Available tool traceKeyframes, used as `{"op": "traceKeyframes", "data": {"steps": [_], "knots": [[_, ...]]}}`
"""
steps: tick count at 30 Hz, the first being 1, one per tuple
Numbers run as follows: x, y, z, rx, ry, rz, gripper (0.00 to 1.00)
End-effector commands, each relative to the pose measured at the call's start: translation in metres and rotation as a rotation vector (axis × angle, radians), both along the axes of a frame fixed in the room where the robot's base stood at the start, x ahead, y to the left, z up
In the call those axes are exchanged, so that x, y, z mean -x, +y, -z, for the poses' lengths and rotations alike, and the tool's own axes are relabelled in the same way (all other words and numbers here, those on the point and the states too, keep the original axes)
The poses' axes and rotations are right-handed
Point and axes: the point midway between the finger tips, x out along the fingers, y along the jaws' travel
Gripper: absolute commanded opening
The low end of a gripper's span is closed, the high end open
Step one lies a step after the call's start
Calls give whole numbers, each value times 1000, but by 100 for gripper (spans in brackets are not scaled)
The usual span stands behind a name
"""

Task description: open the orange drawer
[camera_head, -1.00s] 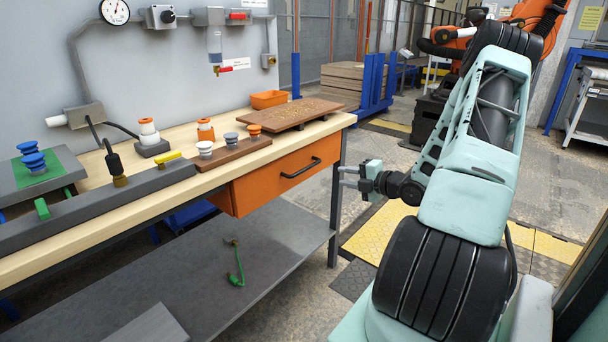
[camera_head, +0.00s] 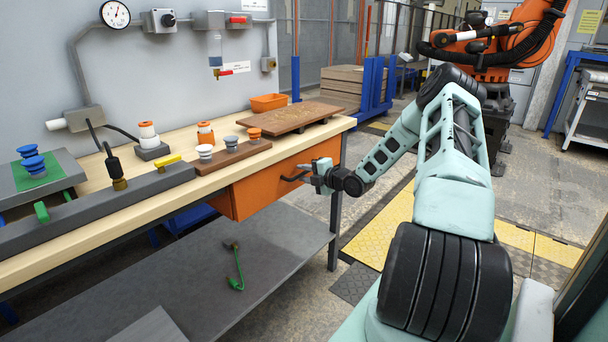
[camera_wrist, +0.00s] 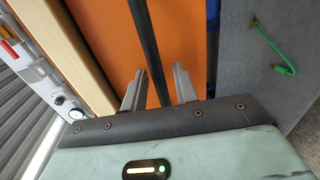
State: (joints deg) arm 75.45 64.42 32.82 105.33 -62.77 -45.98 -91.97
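The orange drawer (camera_head: 262,190) is shut under the front edge of the wooden workbench, and its front also fills the middle of the wrist view (camera_wrist: 112,40). Its dark bar handle (camera_wrist: 147,45) runs between my two fingers in the wrist view. My gripper (camera_head: 302,172) is at the drawer front, at the handle, and hides most of it in the head view. In the wrist view my gripper (camera_wrist: 160,88) is open, with a finger on each side of the handle and gaps between them.
The workbench top (camera_head: 120,212) carries a brown board (camera_head: 290,117), an orange bin (camera_head: 268,102) and several knobs and fittings.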

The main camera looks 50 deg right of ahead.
Motion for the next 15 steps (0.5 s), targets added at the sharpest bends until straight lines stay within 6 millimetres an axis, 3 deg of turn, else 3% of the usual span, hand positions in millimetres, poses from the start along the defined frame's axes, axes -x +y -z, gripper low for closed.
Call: {"op": "traceKeyframes", "data": {"steps": [10,13,15], "knots": [[-5,0,1,0,-1,0,29],[-5,0,1,0,-1,0,4],[-5,0,1,0,-1,0,0]]}}
